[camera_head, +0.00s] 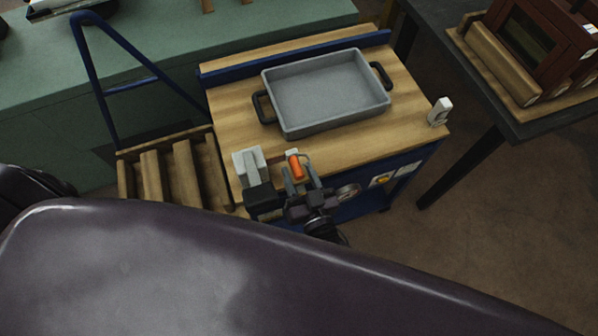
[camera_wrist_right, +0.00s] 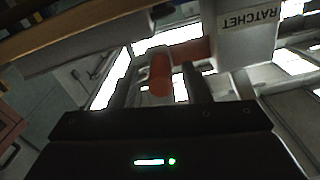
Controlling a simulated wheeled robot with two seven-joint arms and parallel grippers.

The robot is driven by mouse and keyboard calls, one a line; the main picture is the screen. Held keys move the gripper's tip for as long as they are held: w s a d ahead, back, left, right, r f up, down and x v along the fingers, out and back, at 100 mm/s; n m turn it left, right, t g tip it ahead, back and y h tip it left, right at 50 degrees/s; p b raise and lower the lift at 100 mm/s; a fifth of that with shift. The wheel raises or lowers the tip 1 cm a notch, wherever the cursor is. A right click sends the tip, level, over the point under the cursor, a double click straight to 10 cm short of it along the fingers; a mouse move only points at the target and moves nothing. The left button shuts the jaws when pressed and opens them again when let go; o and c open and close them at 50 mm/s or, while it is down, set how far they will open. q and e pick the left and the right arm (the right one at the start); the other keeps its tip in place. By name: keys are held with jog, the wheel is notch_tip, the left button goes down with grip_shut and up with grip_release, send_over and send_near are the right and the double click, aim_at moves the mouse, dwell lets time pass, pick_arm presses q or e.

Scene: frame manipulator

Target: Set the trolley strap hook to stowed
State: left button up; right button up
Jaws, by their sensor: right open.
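The trolley (camera_head: 228,118) has a wooden top and blue metal sides. An orange handle (camera_head: 295,166) sits at its front edge; I cannot tell whether it is the strap hook itself. My right gripper (camera_head: 302,176) is open at this handle, its fingers pointing toward the trolley edge. In the right wrist view the orange handle (camera_wrist_right: 160,75) shows between the two open fingers (camera_wrist_right: 163,80), beside a pale block labelled RATCHET (camera_wrist_right: 247,30). Contact with the fingers cannot be told. My left gripper is not in view.
A grey tray (camera_head: 325,90) with black handles rests on the trolley top. A grey block (camera_head: 249,163) is left of my gripper, and a small white item (camera_head: 440,111) stands at the right corner. A slatted wooden rack (camera_head: 170,172) is at left, a dark table (camera_head: 520,122) at right.

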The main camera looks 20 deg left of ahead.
jog(key=b+v, duration=0.1)
jog(key=v, duration=0.6)
jog(key=shift+s+d, duration=0.15)
jog(key=shift+s, duration=0.1)
jog(key=shift+w, duration=0.15)
